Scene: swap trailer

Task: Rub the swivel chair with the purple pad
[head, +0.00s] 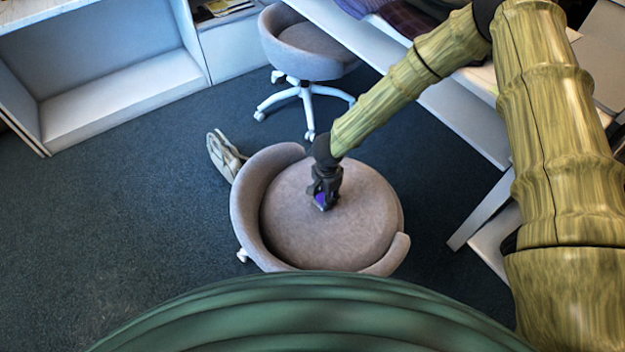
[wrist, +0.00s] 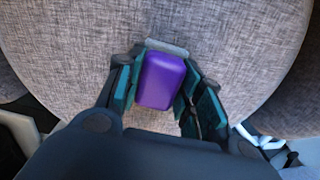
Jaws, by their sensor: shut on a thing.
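The near swivel chair (head: 366,215) is a grey fabric chair with a round seat and a low curved back, in the middle of the head view. Its seat fabric fills the upper part of the wrist view (wrist: 75,50). My gripper (head: 321,200) is over the middle of this seat, pointing down. In the wrist view my gripper (wrist: 160,90) is shut on the purple pad (wrist: 162,80), a rounded block between the two fingers. The pad shows as a small purple patch in the head view (head: 320,201). It is at or just above the seat; I cannot tell whether it touches.
A second grey swivel chair (head: 312,45) with a white star base stands behind. A pale bag or shoe-like item (head: 224,156) lies on the floor left of the near chair. A white desk (head: 440,95) is at the right, white shelving (head: 120,85) at the left. Dark carpet (head: 120,230) is open at left.

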